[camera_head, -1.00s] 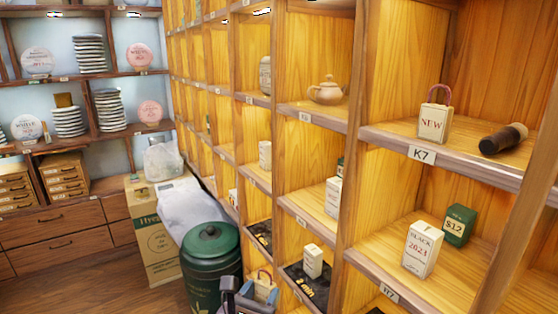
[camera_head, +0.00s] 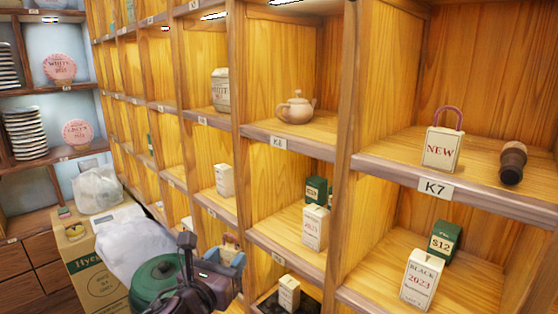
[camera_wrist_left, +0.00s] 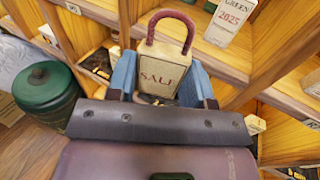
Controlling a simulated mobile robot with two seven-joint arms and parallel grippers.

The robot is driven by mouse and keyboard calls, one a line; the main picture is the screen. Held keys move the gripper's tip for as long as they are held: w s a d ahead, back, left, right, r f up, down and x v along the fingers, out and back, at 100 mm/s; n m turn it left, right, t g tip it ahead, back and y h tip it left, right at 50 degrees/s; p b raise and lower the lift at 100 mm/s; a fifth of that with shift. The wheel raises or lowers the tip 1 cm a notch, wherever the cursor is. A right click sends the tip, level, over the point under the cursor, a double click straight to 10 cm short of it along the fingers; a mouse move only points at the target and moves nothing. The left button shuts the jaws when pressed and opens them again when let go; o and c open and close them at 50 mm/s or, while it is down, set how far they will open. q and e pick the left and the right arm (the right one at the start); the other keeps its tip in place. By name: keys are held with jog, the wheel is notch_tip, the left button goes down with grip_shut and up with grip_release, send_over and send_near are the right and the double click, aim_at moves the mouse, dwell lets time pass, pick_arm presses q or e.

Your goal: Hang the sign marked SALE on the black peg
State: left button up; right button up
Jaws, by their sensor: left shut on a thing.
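The sign marked SALE (camera_wrist_left: 160,72) is a cream block with a dark red loop handle on top. It sits between the blue fingers of my left gripper (camera_wrist_left: 165,82), which is shut on it, handle upward. In the head view my left gripper (camera_head: 231,258) is at the lower middle, in front of the shelves, with the sign (camera_head: 230,242) partly hidden by the fingers. A dark cylinder with a brown band (camera_head: 512,162) is in the K7 compartment at the right; I cannot tell if it is the black peg. My right gripper is out of view.
A similar sign marked NEW (camera_head: 441,150) stands beside the dark cylinder, on the shelf labelled K7 (camera_head: 436,188). Tea boxes (camera_head: 421,280) stand on lower shelves. A green canister (camera_head: 155,280) is behind my left gripper.

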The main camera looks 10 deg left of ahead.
pick_arm(q)
jog(key=w+d+r+m+h+p, duration=0.1)
jog(key=d+r+h, duration=0.1)
jog(key=r, duration=0.4)
jog(key=w+d+r+m+h, duration=0.1)
jog(key=d+r+m+h, duration=0.1)
jog(key=r, duration=0.4)
jog(key=m+g+h+p, duration=0.5)
jog(key=g+h, duration=0.1)
send_near(355, 24)
jog(key=s+a, duration=0.1)
jog(key=s, duration=0.3)
jog(key=shift+w+d+r, duration=0.1)
jog(key=shift+w+d, duration=0.75)
jog(key=shift+w, duration=0.35)
jog(key=shift+w+d+f, duration=0.1)
jog(key=shift+w+d, duration=0.7)
jog(key=shift+w, duration=0.35)
jog(key=shift+w+d+r, duration=0.1)
jog(key=shift+w+d, duration=0.75)
jog(key=shift+w, duration=0.35)
jog(key=shift+w+d+f, duration=0.3)
jog(key=shift+w, duration=0.1)
jog(key=shift+w, duration=0.1)
jog(key=o, duration=1.6)
